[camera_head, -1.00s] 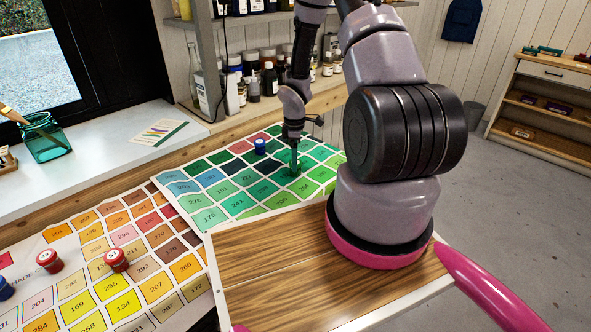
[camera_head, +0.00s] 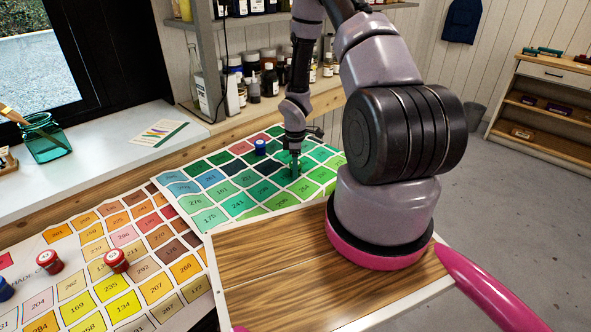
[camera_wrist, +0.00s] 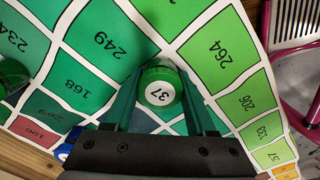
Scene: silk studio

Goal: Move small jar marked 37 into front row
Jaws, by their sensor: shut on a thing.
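The small green jar marked 37 (camera_wrist: 160,88) shows from above in the wrist view, its white label facing up. My gripper (camera_wrist: 161,98) has a green finger on each side of it and is shut on it. In the head view my gripper (camera_head: 295,172) points down over the green colour chart (camera_head: 243,217). The jar is hard to tell from the green fingers there, and I cannot tell whether it touches the chart.
A blue jar (camera_head: 260,147) stands left of my gripper on the green chart. Two red jars (camera_head: 116,260) and a blue one (camera_head: 5,288) are on the orange-yellow chart. Another green jar (camera_wrist: 10,76) is at the wrist view's left edge. Bottles crowd the shelf behind.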

